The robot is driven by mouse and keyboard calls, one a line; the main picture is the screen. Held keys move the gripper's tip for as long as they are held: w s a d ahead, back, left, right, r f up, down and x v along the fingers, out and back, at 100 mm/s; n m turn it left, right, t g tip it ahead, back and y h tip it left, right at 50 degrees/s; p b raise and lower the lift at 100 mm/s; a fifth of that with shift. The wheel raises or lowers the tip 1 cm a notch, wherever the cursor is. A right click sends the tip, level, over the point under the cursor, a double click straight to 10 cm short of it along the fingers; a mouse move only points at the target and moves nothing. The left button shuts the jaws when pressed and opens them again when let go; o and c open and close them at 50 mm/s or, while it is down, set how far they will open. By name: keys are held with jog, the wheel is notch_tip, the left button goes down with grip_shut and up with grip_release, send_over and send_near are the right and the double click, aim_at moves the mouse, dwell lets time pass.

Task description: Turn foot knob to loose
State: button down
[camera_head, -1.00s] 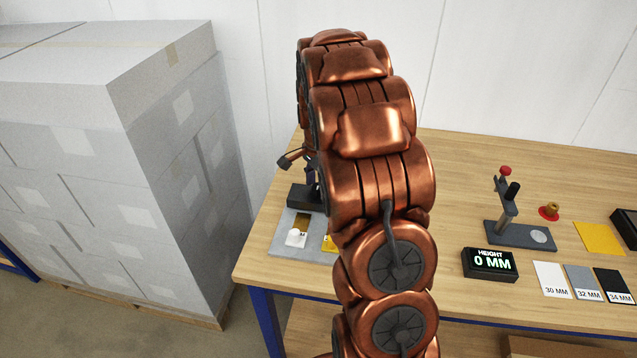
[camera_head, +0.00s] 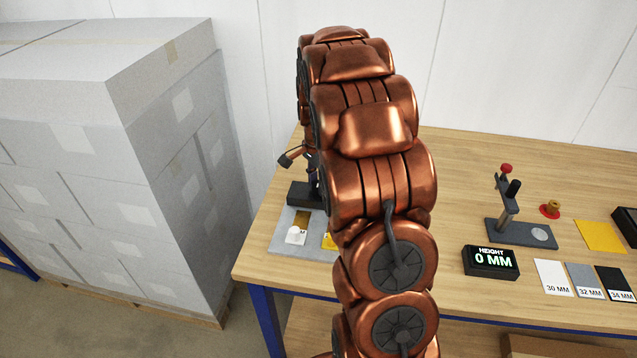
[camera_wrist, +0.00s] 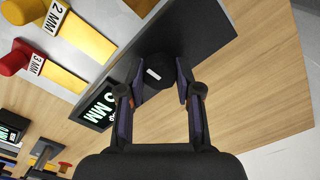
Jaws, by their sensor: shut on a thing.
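In the wrist view, a black foot knob (camera_wrist: 157,70) with a short white mark on its face stands against a dark plate (camera_wrist: 205,30). My gripper (camera_wrist: 160,84) has one finger on each side of the knob and is shut on it. The white mark faces my wrist camera and lies nearly level in the picture. In the head view, my copper arm hides the knob and most of my gripper. A dark block (camera_head: 304,195) shows just left of the arm, on a grey plate (camera_head: 283,240) at the table's left side.
A lit display (camera_wrist: 100,106) stands close beside the left finger in the wrist view. Yellow strips with red (camera_wrist: 14,60) and yellow knobs lie beyond it. In the head view, a HEIGHT display (camera_head: 490,262) reads 0 MM, near a dark stand (camera_head: 520,233). Stacked boxes (camera_head: 120,160) stand left.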

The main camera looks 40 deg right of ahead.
jog(key=n+b, duration=0.2)
jog(key=b, duration=0.1)
jog(key=shift+f+n, duration=0.3)
jog(key=shift+n, duration=0.1)
jog(key=n+b, duration=0.2)
jog(key=b, duration=0.1)
jog(key=shift+r+n, duration=0.1)
jog(key=shift+n, duration=0.3)
jog(key=n+b, duration=0.2)
jog(key=n, duration=0.1)
jog(key=shift+n, duration=0.3)
jog(key=n+b, duration=0.1)
jog(key=n, duration=0.1)
jog(key=n+b, duration=0.1)
jog(key=n, duration=0.1)
jog(key=shift+w+r+n+b, duration=0.1)
jog(key=shift+r+n+b, duration=0.1)
jog(key=shift+n+b, duration=0.1)
jog(key=n, duration=0.3)
jog(key=shift+n+b, duration=0.3)
jog(key=shift+b, duration=0.05)
jog(key=n, duration=0.3)
jog(key=shift+r+n, duration=0.1)
jog(key=shift+n, duration=0.2)
jog(key=n+p, duration=0.1)
jog(key=n, duration=0.5)
jog(key=shift+n, duration=0.4)
